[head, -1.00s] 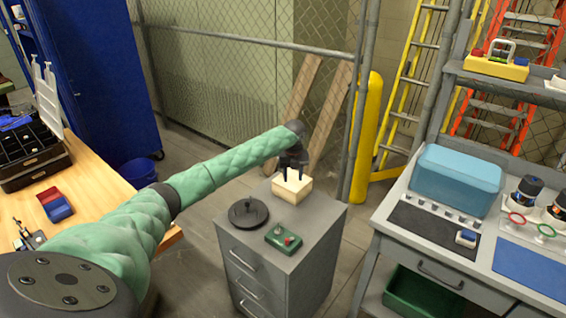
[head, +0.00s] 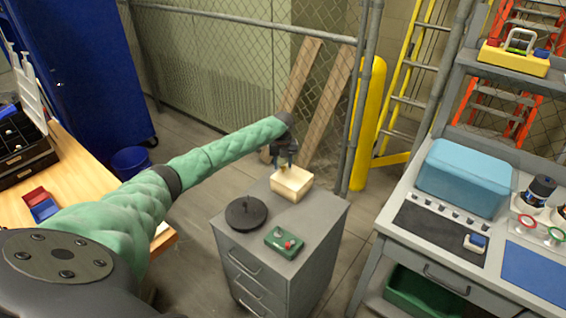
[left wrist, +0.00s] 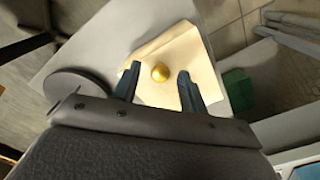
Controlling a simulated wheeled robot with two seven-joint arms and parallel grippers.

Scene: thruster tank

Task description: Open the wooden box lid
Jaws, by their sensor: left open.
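The pale wooden box (head: 291,184) sits on the back of the grey drawer cabinet, and its lid looks closed. In the left wrist view the lid (left wrist: 178,55) has a round golden knob (left wrist: 160,73) on top. My left gripper (head: 284,163) is over the box, pointing down. In the left wrist view the open fingers (left wrist: 157,83) stand on either side of the knob, with gaps showing between it and each finger. I cannot tell whether the fingertips touch the lid. My right gripper is in neither view.
On the grey cabinet (head: 318,236), a dark round disc with a post (head: 246,215) and a green control box (head: 284,242) stand in front of the wooden box. A workbench with a blue case (head: 465,177) is at right. A wooden table is at left.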

